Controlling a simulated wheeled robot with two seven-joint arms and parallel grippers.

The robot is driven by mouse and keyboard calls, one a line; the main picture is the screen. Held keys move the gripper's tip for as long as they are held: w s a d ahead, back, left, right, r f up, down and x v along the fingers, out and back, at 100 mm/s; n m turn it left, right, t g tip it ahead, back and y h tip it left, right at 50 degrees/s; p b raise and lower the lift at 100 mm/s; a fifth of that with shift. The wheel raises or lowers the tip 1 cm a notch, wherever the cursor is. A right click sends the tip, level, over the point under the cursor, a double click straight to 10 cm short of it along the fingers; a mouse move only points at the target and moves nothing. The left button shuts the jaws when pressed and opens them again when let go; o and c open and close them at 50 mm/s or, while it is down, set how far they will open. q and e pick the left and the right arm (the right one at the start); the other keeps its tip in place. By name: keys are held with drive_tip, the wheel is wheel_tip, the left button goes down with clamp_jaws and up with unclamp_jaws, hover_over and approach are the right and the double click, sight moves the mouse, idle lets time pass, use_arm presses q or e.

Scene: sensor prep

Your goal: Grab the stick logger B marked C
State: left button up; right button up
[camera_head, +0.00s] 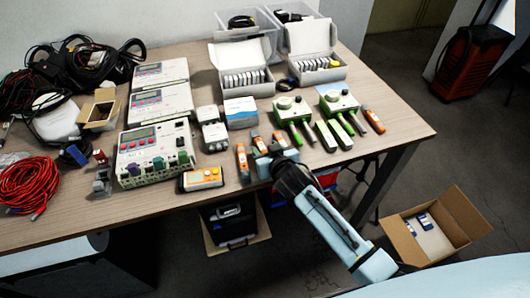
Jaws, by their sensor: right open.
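Several stick loggers lie near the front right of the table. Orange-and-grey ones are a left stick (243,164), two sticks (259,143) and (280,140) close together, and a far-right stick (374,121). Green sticks (325,136) lie between them, beside two green devices with round knobs. The letter marks are too small to read, so I cannot tell which is C. My right gripper (269,160) is open at the table's front edge, just in front of the two close orange sticks. It partly hides that area, and contact is unclear. My left gripper is out of view.
Left of the sticks are an orange-yellow meter (201,179), a large control box (155,153) and a red cable coil (39,187). White boxes of discs (241,82) stand behind. An open carton (436,228) is on the floor at right. The table's right corner is clear.

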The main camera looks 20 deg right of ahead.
drive_tip(key=shift+f, duration=0.4)
drive_tip(key=shift+f, duration=0.1)
clamp_jaws()
